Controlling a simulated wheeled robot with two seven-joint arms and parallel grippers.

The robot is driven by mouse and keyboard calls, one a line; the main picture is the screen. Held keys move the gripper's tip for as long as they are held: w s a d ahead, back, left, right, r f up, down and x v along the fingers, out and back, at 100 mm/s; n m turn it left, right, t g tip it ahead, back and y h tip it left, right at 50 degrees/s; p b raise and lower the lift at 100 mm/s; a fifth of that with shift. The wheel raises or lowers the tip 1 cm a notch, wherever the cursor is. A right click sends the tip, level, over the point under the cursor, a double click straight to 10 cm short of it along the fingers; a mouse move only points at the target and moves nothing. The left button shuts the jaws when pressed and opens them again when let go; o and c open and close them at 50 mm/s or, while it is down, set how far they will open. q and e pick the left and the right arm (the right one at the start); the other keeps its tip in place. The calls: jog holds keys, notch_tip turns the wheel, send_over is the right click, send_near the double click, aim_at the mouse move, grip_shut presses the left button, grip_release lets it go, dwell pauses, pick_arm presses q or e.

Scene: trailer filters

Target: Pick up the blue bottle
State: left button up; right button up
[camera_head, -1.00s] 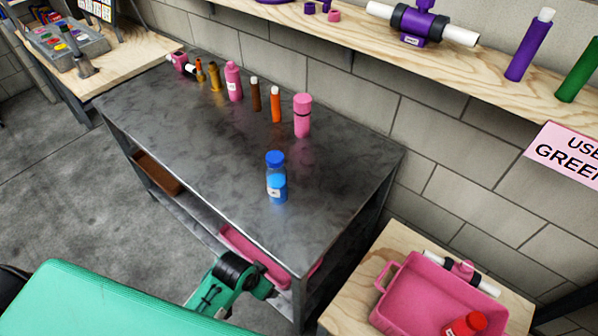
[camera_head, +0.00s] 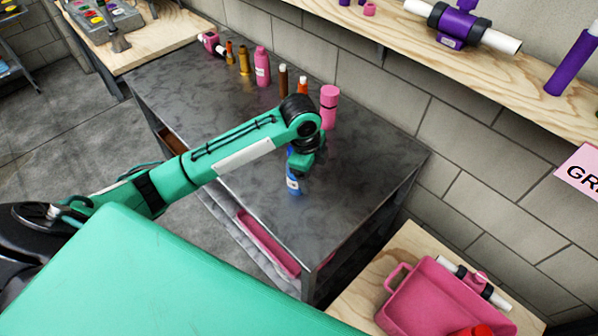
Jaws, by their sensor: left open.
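The blue bottle (camera_head: 294,186) stands upright on the dark metal table (camera_head: 352,190), near its front right part. Its cap and upper part are mostly hidden behind my left gripper (camera_head: 296,168). The gripper comes down over the bottle from above, at the end of my green left arm. The jaws are open around or right beside the bottle's upper part; I cannot tell which, since the wrist covers them. My right gripper is not in view.
Behind stand a pink cylinder (camera_head: 329,107), a pink bottle (camera_head: 262,66) and several small brown and orange bottles. A pink tray (camera_head: 430,292) lies on a wooden table at the lower right. A wooden shelf (camera_head: 500,62) runs along the wall.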

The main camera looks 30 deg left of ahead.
pick_arm(q)
jog(key=w+a+r+m+g+y, duration=0.1)
jog(key=w+a+r+m, duration=0.15)
jog(key=a+r, duration=0.2)
jog(key=w+a+r+m, duration=0.1)
jog(key=w+a+r, duration=0.2)
jog(key=r, duration=0.3)
notch_tip(320, 180, down, 8)
jog(key=shift+s+f+p, duration=0.15)
jog(key=shift+f+p, duration=0.1)
jog(key=shift+p, duration=0.85)
jog(key=shift+s+d+f+p, duration=0.1)
jog(key=shift+d+f+p, duration=0.05)
jog(key=shift+f+p, duration=0.35)
notch_tip(320, 180, down, 4)
jog(key=shift+d+r+p, duration=0.1)
jog(key=shift+r+p, duration=0.15)
jog(key=shift+p, duration=0.5)
jog(key=shift+f, duration=0.5)
jog(key=c, duration=1.5)
jog(key=shift+c, duration=0.6)
jog(key=shift+r, duration=0.15)
